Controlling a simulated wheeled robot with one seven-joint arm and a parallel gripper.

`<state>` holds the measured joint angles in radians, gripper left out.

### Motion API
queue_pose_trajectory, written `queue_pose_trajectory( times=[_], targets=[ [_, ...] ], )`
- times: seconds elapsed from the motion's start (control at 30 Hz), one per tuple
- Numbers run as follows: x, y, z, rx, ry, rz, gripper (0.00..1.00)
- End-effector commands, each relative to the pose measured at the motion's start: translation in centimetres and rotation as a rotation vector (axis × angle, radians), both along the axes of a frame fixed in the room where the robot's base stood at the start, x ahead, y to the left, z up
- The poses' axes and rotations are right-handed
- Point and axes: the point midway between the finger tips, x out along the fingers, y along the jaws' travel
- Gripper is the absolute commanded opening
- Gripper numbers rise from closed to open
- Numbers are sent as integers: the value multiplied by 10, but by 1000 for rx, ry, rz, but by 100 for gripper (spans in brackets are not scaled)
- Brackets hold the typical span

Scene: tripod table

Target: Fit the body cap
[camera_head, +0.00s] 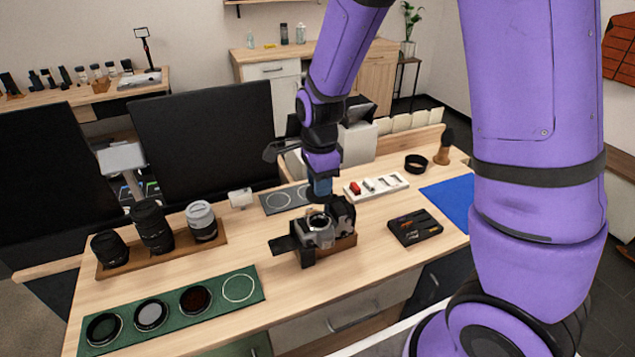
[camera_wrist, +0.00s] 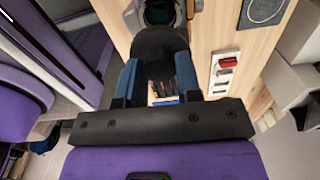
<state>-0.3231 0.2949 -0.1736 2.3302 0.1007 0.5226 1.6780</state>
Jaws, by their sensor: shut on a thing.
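In the wrist view the camera's round mount (camera_wrist: 159,13) shows at the top edge. My gripper (camera_head: 320,188) is above and just behind the camera in the head view. In the wrist view its two blue fingers are shut on a black rounded piece, seemingly the body cap (camera_wrist: 160,45). The cap appears apart from the mount, but the exact gap cannot be told.
A green mat (camera_head: 173,339) with round filters lies front left. Several lenses (camera_head: 152,226) stand on a wooden tray behind it. A dark mat with circles (camera_head: 275,203), a white tray (camera_head: 376,186), a black tray (camera_head: 415,227) and a black ring (camera_head: 416,162) lie around the camera.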

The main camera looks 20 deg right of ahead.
Motion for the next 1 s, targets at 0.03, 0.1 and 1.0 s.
queue_pose_trajectory(
  times=[0.03, 0.1, 1.0],
  targets=[
    [0, 0, 0, 0, 0, 1, 6],
    [0, 0, 0, 0, 0, 1, 6],
    [0, 0, -62, 0, 1, 3, 6]
  ],
)
